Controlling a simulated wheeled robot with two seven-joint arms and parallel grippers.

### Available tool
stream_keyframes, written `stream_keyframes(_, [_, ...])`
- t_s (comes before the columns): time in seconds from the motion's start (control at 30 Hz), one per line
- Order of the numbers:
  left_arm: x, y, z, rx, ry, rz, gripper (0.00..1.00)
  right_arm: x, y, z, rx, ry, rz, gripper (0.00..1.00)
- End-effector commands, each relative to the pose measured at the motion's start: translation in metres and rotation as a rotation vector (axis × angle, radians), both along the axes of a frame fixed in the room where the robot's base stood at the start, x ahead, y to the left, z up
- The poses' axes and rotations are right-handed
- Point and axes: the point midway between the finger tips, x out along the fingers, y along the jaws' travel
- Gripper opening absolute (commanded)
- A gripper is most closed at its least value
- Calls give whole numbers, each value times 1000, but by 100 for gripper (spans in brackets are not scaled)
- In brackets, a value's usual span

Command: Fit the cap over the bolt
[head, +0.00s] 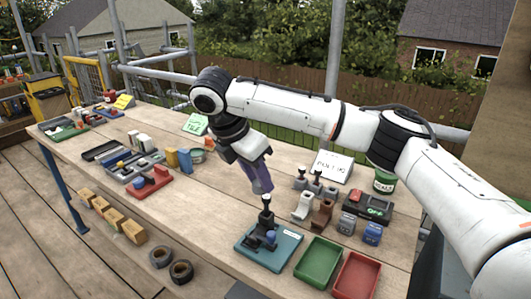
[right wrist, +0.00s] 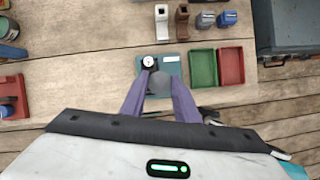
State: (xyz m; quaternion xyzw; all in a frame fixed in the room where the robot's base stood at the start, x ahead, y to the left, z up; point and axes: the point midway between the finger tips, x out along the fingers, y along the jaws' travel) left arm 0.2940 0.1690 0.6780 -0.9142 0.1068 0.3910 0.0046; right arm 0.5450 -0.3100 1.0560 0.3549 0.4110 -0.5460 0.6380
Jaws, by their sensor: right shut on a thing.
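My right gripper (head: 262,188) hangs over the work table, fingers pointing down, above a teal board. In the right wrist view the gripper (right wrist: 160,88) is shut on a grey rounded thing, apparently the cap (right wrist: 160,83); the fingers hide it in the head view. The teal board (head: 287,250) carries a dark upright post (head: 266,217) with a black knobbed top, likely the bolt, and a small blue part (head: 271,238) beside it. In the right wrist view the post shows a pale round top (right wrist: 148,62) just beyond the left fingertip. The cap looks apart from it. My left gripper is out of view.
A green tray (head: 318,263) and a red tray (head: 356,275) lie right of the board. A red fixture (head: 150,183) is at left.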

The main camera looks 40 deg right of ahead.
Motion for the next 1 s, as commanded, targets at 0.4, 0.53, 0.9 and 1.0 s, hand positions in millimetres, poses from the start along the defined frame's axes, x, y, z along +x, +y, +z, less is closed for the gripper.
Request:
stream_keyframes(0.4, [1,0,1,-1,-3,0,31,29,-39,33,-1,3,433,8])
stream_keyframes(0.53, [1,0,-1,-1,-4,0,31,29,-39,32,-1,4,445,8])
stream_keyframes(0.9, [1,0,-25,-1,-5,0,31,29,-39,14,0,4,443,8])
stream_keyframes(1.0, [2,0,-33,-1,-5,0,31,29,-39,8,0,4,443,8])
